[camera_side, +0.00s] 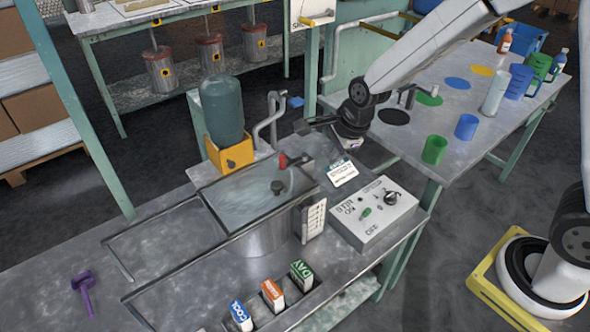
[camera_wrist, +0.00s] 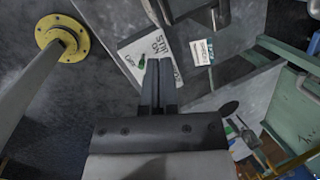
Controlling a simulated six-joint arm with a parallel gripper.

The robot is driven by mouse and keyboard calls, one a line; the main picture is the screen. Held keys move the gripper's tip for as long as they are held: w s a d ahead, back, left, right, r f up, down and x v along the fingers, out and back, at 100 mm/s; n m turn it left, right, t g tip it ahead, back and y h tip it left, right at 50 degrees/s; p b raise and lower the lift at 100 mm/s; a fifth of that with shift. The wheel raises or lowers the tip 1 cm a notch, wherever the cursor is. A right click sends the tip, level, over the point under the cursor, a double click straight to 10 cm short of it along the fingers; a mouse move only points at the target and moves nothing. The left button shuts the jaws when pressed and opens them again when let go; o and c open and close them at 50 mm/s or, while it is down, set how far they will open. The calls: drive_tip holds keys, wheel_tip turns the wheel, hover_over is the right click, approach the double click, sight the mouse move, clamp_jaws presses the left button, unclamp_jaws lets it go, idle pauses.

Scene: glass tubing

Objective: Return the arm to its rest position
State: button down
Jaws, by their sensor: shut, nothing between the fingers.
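My gripper (camera_side: 303,127) is at the end of my arm in the side view, raised above the back right of the workbench (camera_side: 185,252), close to the open tank (camera_side: 243,196). In the wrist view my gripper (camera_wrist: 158,62) shows two dark fingers side by side, shut with nothing between them. The fingers overlap the white control box (camera_wrist: 138,52) in the wrist view. The box, with a knob and a green switch, also shows in the side view (camera_side: 372,212), below and right of my gripper.
A blue-green bottle on an orange base (camera_side: 228,155) and a curved pipe (camera_side: 270,118) stand left of my gripper. A second table (camera_side: 455,130) holds coloured cups and bottles. Small coloured boxes (camera_side: 272,293) and a purple tool (camera_side: 84,285) are at the front.

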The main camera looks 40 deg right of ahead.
drive_tip(key=s+d+n, duration=0.3)
drive_tip(key=s+n, duration=0.4)
drive_tip(key=n, duration=0.3)
drive_tip(key=s+d+n+g+h, duration=0.1)
drive_tip(key=s+d+n, duration=0.2)
drive_tip(key=s+n, duration=0.3)
drive_tip(key=r+n, duration=0.1)
drive_tip(key=n, duration=0.3)
drive_tip(key=shift+s+n, duration=0.35)
drive_tip(key=shift+n, duration=0.05)
